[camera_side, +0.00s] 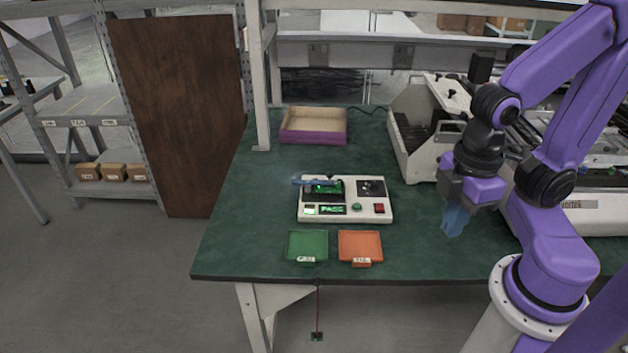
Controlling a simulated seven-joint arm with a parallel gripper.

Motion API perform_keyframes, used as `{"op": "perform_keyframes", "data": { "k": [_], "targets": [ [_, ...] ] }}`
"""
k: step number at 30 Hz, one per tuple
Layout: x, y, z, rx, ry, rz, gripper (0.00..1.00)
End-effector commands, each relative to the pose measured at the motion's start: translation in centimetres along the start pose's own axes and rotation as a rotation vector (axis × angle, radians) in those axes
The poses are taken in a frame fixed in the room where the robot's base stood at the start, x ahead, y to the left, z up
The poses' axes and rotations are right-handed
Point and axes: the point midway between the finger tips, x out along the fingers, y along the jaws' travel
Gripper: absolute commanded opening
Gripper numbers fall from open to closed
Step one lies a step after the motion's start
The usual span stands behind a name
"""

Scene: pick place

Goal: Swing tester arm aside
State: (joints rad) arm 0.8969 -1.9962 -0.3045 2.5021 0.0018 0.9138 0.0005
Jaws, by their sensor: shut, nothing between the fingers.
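The tester (345,207) is a pale box on the green table, with a green button, a red button and a small display that reads PASS. Its tester arm (315,182), a thin blue bar, lies across the back left of the tester, above a dark recess with a green board (326,191) in it. The arm's far end is too small to make out. My gripper (453,222) is to the right of the tester, pointing down over the table and apart from everything. Its blue fingers are shut and empty.
A green tray (308,246) and an orange tray (360,246) sit in front of the tester. A purple-sided box (313,126) stands behind it. A large white machine (408,125) fills the table's right back. The table's left side (235,225) is clear. A small board (317,337) appears low below the table edge.

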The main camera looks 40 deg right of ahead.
Motion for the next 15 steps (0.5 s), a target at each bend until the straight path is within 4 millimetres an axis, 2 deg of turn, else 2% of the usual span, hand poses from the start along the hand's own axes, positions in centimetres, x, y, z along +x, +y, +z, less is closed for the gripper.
{"op": "perform_keyframes", "data": {
  "k": [1, 3, 4, 8, 11, 15],
  "targets": [
    [0.0, 0.0, -0.1, 0.001, 0.0, 0.0, 0.2],
    [-0.1, 0.3, -0.5, 0.008, 0.001, 0.003, 0.42],
    [-0.2, 0.6, -0.9, 0.014, 0.001, 0.005, 0.5],
    [-0.8, 3.0, -3.8, 0.062, 0.003, 0.021, 0.5],
    [-1.3, 6.5, -6.8, 0.116, 0.004, 0.043, 0.5],
    [-1.5, 12.5, -10.3, 0.192, -0.001, 0.075, 0.5]
  ]
}}
